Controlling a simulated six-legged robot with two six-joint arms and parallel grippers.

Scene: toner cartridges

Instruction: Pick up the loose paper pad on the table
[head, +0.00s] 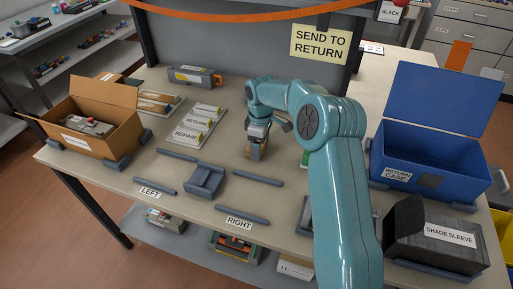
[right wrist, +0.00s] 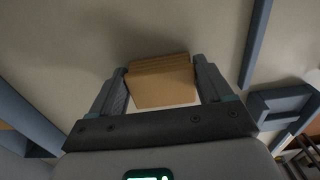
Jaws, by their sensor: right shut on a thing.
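The paper pad is a small tan-brown stack with layered edges. It shows in the right wrist view (right wrist: 160,84) between the two fingers, and in the head view (head: 256,153) just below my right gripper. My right gripper (head: 258,141) is over the middle of the table, beyond the grey rails. In the right wrist view my right gripper (right wrist: 160,70) is shut on the pad, with one finger on each side. I cannot tell whether the pad touches the table. My left gripper is not in view.
A blue RETURN CASE (head: 397,174) stands open at right, behind a black SHADE SLEEVE box (head: 424,228). An open cardboard box (head: 119,119) holds a cartridge at left. Label cards (head: 188,134), a grey cradle (head: 204,181) and grey rails (head: 257,178) lie between. A cartridge (head: 194,76) lies behind.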

